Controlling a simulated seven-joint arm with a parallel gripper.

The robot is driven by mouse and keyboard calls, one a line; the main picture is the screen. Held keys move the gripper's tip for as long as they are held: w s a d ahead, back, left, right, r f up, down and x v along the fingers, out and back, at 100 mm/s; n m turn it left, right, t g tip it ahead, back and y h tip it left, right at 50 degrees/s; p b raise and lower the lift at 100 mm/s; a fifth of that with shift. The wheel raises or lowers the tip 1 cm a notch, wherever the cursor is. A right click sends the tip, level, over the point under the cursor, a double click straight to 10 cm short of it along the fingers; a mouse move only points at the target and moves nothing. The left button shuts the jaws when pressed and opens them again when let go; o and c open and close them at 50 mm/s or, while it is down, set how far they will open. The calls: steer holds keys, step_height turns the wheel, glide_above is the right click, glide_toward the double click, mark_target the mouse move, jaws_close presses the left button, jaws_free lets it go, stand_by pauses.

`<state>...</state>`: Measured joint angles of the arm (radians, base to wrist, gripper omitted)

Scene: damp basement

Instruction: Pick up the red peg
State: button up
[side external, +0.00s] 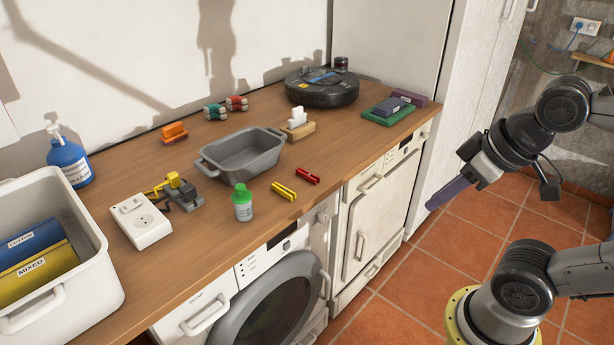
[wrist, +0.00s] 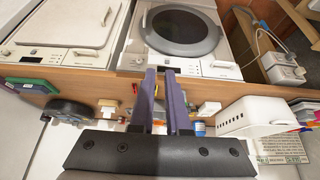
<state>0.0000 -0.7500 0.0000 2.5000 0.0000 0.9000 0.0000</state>
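The red peg (side external: 307,175) lies on the wooden countertop near its front edge, right of the grey basin. A similar yellow peg (side external: 284,191) lies just left of it and nearer the front. My gripper (side external: 432,204) is off the counter to the right, in front of the cabinets and well apart from the peg. Its two purple fingers show in the wrist view (wrist: 161,72) with an empty gap between them, so it is open.
The grey basin (side external: 243,152), a green-capped bottle (side external: 243,205) and a wooden block with white pieces (side external: 297,127) stand near the peg. A robot vacuum (side external: 321,89) and green board (side external: 388,111) are farther back. A white bin (side external: 70,250) is at left. Washing machines stand below the counter.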

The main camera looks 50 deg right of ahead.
steer(key=o, duration=1.3)
